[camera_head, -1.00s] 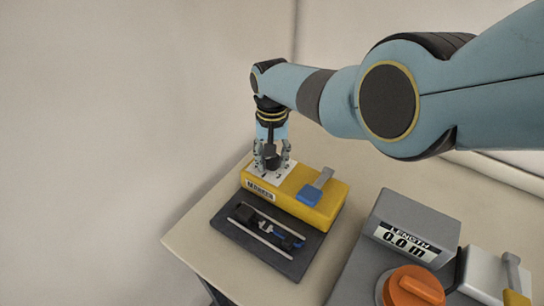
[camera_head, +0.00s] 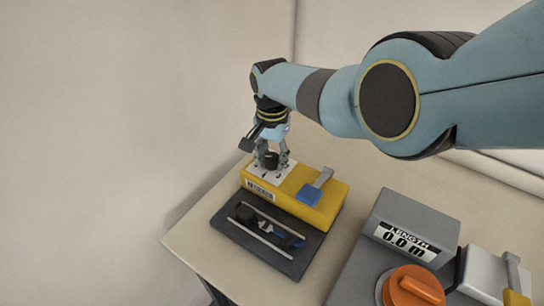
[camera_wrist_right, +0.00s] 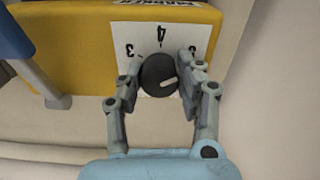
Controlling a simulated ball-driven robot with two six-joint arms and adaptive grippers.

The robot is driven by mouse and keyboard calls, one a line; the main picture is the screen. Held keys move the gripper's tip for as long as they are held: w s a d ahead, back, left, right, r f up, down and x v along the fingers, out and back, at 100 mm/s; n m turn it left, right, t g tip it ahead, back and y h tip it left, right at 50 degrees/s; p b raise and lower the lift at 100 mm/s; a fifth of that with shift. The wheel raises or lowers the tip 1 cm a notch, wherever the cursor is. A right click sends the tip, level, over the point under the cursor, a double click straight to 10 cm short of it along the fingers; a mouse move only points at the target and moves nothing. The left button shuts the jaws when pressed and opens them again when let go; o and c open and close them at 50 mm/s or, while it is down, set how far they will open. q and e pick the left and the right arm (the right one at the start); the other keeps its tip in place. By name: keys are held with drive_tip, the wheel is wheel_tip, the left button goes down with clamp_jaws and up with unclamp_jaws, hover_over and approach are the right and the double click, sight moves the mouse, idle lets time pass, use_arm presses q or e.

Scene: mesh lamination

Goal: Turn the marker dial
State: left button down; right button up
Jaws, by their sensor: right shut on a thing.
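The marker dial (camera_wrist_right: 158,76) is a round black knob with a white pointer line. It stands on a white numbered plate (camera_wrist_right: 184,38) on top of the yellow marker box (camera_head: 322,207). In the right wrist view a 4 shows above the knob, and other numbers show to its sides. The pointer lies nearly sideways, slightly tilted. My right gripper (camera_head: 271,162) comes down from above, with its fingers on both sides of the dial and shut on it; it also shows in the right wrist view (camera_wrist_right: 158,80). My left gripper is in neither view.
A blue-ended lever (camera_head: 312,194) sits on the yellow box beside the plate. A dark base with rails (camera_head: 283,266) lies in front. To the right stand a grey LENGTH unit (camera_head: 414,231) reading 0.0 m and an orange knob (camera_head: 413,288). The table's left edge is close to the box.

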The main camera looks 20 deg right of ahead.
sight(272, 157)
drive_tip(key=o, duration=1.1)
drive_tip(key=shift+o, duration=0.2)
drive_tip(key=shift+r, duration=0.1)
wheel_tip(272, 157, up, 12)
